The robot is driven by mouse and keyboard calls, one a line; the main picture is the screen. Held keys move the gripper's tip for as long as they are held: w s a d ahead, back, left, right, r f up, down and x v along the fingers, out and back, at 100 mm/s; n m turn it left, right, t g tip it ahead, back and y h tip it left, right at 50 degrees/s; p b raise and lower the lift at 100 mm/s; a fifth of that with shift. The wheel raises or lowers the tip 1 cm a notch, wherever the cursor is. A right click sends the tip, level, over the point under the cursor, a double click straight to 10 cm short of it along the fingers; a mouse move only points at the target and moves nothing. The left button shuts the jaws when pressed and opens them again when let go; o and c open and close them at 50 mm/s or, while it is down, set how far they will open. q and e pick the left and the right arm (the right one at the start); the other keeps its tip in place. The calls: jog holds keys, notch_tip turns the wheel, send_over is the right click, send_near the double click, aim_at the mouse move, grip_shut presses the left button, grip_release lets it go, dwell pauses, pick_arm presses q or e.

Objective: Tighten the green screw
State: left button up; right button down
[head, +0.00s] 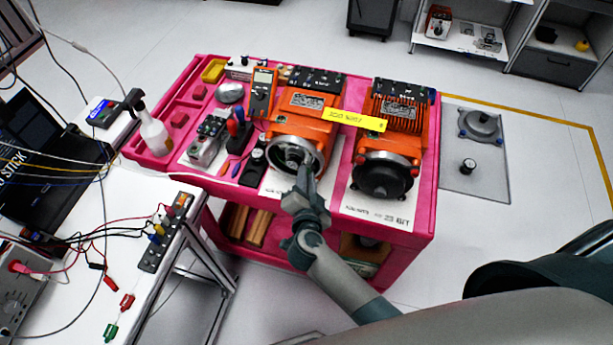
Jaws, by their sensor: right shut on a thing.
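Two orange servo motors stand side by side on a pink cart. The left motor (309,104) has an open round metal end (285,150) facing me. The right motor (404,108) has a black round cover (384,177) on its end. My right gripper (306,172) reaches up from below to the lower right of the left motor's open end. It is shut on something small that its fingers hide. I cannot make out a green screw; it may be behind the fingers. My left gripper is not in view.
The pink cart (428,205) also holds a multimeter (262,92), screwdrivers (238,128) and a spray bottle (152,133). A yellow strip (354,120) lies across the motors. A white bench (150,205) with cables and a laptop (45,150) stands at left.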

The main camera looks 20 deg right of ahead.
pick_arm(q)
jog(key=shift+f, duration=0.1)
pick_arm(e)
jog(key=shift+f, duration=0.1)
